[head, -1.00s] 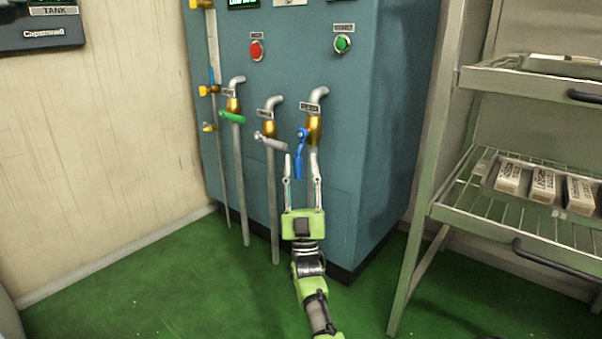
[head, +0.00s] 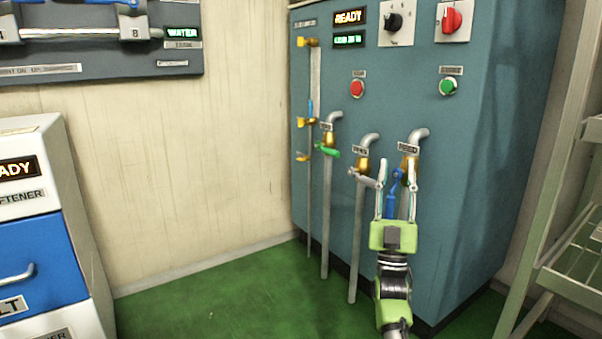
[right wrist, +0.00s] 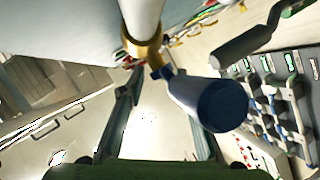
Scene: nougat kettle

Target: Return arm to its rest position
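My right gripper (head: 396,182) is in front of the blue-green kettle cabinet (head: 470,150), at the rightmost valve. Its two fingers are apart, one on each side of the blue lever (head: 391,205), which hangs down from the brass valve body. In the right wrist view the lever's blue end (right wrist: 222,106) is close to the camera and overlaps the right finger. The fingers of the right gripper (right wrist: 160,115) look open there, with no grip on the lever. I cannot tell whether a finger touches it. My left gripper is not in view.
A grey-handled valve (head: 364,178) and a green-handled valve (head: 328,151) stand to the left on vertical pipes. A metal rack (head: 560,200) stands at the right. A white cabinet with a blue drawer (head: 40,262) is at the left. Green floor between is clear.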

